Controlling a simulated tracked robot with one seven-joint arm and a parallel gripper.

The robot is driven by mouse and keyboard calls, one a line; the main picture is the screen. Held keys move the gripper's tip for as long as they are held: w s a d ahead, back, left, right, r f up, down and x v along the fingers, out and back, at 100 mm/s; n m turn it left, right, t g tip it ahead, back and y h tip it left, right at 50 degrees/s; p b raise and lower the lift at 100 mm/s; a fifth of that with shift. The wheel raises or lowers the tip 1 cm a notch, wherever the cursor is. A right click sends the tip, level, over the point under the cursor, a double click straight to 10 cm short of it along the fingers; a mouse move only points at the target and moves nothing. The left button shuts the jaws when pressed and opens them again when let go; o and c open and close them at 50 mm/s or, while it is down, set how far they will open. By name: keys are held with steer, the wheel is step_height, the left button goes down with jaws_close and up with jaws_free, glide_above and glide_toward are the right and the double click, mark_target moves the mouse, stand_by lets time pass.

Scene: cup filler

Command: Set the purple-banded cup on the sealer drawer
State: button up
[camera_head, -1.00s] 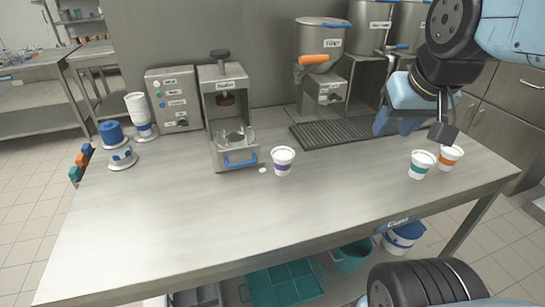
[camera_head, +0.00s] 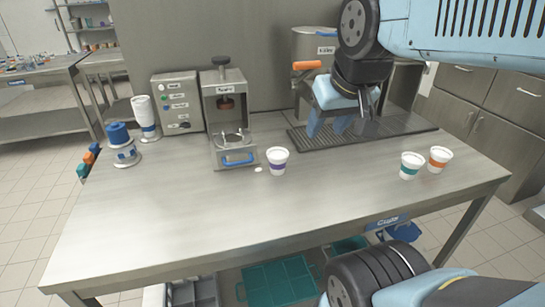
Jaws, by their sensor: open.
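The purple-banded cup (camera_head: 278,161) is white and stands upright on the steel table, just right of the sealer. The sealer (camera_head: 229,117) is a grey frame with a dark knob on top. Its drawer (camera_head: 236,158) has a blue handle and a round holder and juts out at the front. My gripper (camera_head: 341,128) is above the drip grate, to the right of and behind the purple-banded cup, apart from it. It is open, with nothing seen between its fingers. My arm hides part of the filler behind it.
A teal-banded cup (camera_head: 410,165) and an orange-banded cup (camera_head: 439,159) stand at the right of the table. A small white disc (camera_head: 258,169) lies by the drawer. A control box (camera_head: 178,103) and a cup stack (camera_head: 146,117) are at left. The table front (camera_head: 230,220) is clear.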

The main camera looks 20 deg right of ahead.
steer(key=shift+o, duration=0.8)
steer(key=shift+w, duration=0.2)
steer(key=o, duration=0.4)
steer(key=shift+n+g, duration=0.4)
steer(key=shift+n, duration=0.2)
steer(key=w, duration=0.2)
steer(key=w+a, duration=0.1)
steer(key=w, duration=0.1)
steer(key=shift+w+a+f, duration=0.15)
steer(key=shift+w, duration=0.05)
steer(key=o, duration=0.4)
steer(key=w+f, duration=0.1)
steer(key=w, duration=0.1)
steer(key=w+n+g, duration=0.1)
steer(key=w, duration=0.2)
steer(key=w+f+n, duration=0.1)
steer(key=w, duration=0.2)
steer(key=shift+w+f, duration=0.15)
steer(key=shift+f, duration=0.15)
steer(key=n+g, duration=0.3)
steer(key=n, duration=0.1)
glide_toward(278, 153)
steer(key=shift+y, duration=0.4)
steer(key=f, duration=0.8)
steer(key=w+f, duration=0.1)
steer(key=f, duration=0.4)
steer(key=shift+w, duration=0.1)
